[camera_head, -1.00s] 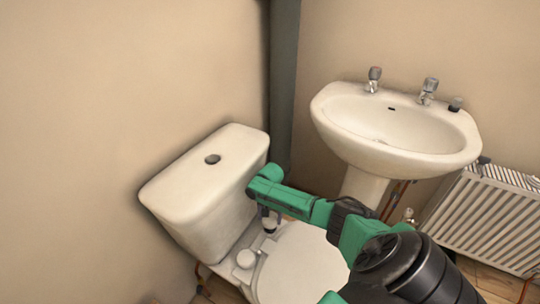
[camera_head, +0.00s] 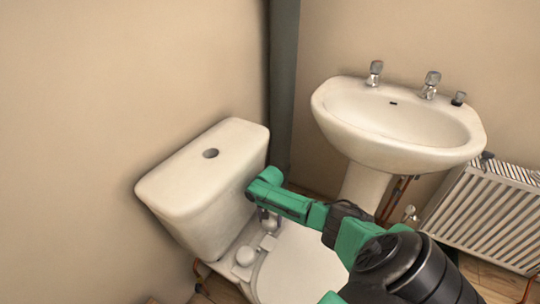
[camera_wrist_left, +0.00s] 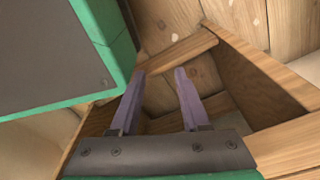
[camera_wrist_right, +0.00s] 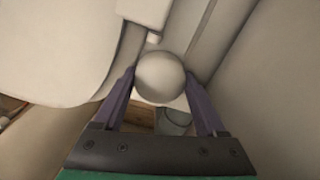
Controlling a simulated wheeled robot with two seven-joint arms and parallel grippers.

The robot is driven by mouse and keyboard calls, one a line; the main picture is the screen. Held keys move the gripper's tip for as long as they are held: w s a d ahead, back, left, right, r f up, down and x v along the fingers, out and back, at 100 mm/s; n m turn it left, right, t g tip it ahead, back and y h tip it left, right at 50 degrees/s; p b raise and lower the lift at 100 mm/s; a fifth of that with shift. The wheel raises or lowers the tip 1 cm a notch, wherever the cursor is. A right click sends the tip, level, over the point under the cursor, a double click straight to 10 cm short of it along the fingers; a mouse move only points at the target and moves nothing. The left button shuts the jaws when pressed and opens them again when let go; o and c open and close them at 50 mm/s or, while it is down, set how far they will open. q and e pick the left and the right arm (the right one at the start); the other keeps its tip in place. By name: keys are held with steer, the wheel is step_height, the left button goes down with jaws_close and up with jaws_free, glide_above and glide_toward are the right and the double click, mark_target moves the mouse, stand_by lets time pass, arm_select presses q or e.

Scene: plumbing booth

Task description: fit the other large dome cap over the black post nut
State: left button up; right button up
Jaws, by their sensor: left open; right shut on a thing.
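My right gripper (camera_head: 267,218) reaches down behind the toilet seat, close to the cistern's front. In the right wrist view it is shut on a pale, round dome cap (camera_wrist_right: 161,76), held between its fingertips. Another white dome cap (camera_head: 245,256) sits on the ledge behind the seat, to the left of the gripper. I cannot make out the black post nut, and whether the held cap touches it cannot be told. My left gripper (camera_wrist_left: 158,100) is open and empty above a wooden box; it is outside the head view.
The cistern (camera_head: 205,190) stands close to the right gripper, and the toilet seat (camera_head: 300,268) lies in front of it. A washbasin (camera_head: 400,130) and a radiator (camera_head: 490,220) stand to the right. Wooden box sides (camera_wrist_left: 262,75) surround the space below the left gripper.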

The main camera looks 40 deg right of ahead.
steer(key=shift+s+a+f, duration=0.1)
steer(key=shift+f, duration=0.1)
steer(key=o, duration=1.4)
arm_select(q)
steer(key=shift+a+f, duration=0.1)
arm_select(e)
steer(key=shift+f, duration=0.1)
steer(key=shift+s+r, duration=0.1)
steer(key=shift+r, duration=0.1)
steer(key=shift+r+p, duration=0.3)
steer(key=shift+r, duration=0.05)
steer(key=r+p, duration=0.1)
steer(key=r, duration=0.3)
steer(key=r+p, duration=0.2)
steer(key=r, duration=0.1)
steer(key=shift+w+r, duration=0.2)
steer(key=shift+r, duration=0.2)
arm_select(q)
steer(key=s+a+p, duration=0.1)
steer(key=s+p, duration=0.1)
steer(key=s, duration=0.6)
steer(key=shift+s+a+r, duration=0.2)
steer(key=shift+s+a, duration=0.15)
steer(key=shift+s, duration=0.05)
arm_select(e)
step_height(320, 180, up, 6)
steer(key=shift+r, duration=0.1)
